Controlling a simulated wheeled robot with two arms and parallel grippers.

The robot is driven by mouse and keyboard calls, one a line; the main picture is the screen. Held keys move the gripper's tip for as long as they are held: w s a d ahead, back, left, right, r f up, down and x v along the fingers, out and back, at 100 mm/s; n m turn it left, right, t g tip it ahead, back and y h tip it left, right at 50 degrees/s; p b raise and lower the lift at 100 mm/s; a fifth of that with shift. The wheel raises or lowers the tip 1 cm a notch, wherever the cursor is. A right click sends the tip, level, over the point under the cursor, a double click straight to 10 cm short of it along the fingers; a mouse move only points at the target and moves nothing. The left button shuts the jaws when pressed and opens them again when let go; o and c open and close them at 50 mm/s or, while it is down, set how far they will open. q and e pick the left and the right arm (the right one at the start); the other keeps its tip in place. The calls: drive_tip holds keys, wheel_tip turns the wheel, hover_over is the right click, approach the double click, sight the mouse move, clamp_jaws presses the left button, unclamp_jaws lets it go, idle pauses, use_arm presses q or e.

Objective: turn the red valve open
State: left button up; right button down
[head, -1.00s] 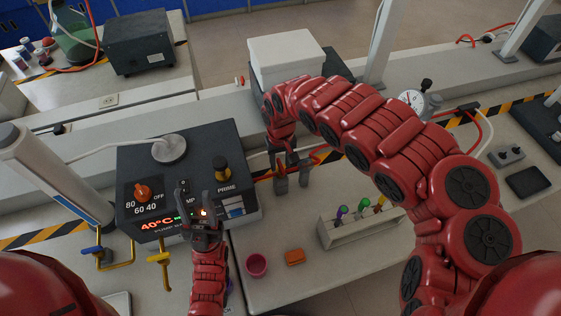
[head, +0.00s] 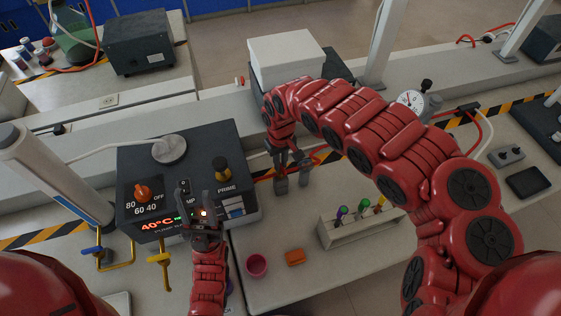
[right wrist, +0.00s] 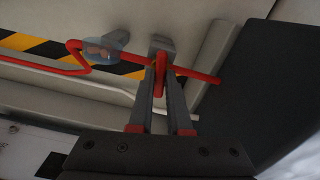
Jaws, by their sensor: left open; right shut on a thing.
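The red valve handle (right wrist: 160,78) shows in the right wrist view as a short red bar between the two grey fingers of my right gripper (right wrist: 160,62). The fingers are closed on it. In the head view, my right gripper (head: 291,178) points down beside the red piping at the back edge of the bench. The valve is mostly hidden there by the fingers and arm, so its turn angle is hard to tell. My left gripper (head: 205,208) is open and empty, fingers up, in front of the black pump box (head: 190,150).
A test tube rack (head: 350,232) with several coloured caps, a pink cup (head: 256,265) and an orange block (head: 295,257) stand in front. Red piping (right wrist: 35,62) runs along the striped tape. A dark box (right wrist: 255,85) is close at the right of the wrist view.

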drive_tip(key=n, duration=0.3)
drive_tip(key=shift+n, duration=0.3)
drive_tip(key=n, duration=0.2)
drive_tip(key=shift+n+b, duration=0.3)
drive_tip(key=shift+n, duration=0.1)
drive_tip(key=n+b, duration=0.1)
drive_tip(key=n, duration=0.2)
drive_tip(key=shift+f, duration=0.1)
drive_tip(key=shift+n+b, duration=0.5)
drive_tip(key=shift+n, duration=1.1)
drive_tip(key=shift+d, duration=0.1)
drive_tip(key=c, duration=0.9)
unclamp_jaws()
drive_tip(key=shift+o, duration=0.2)
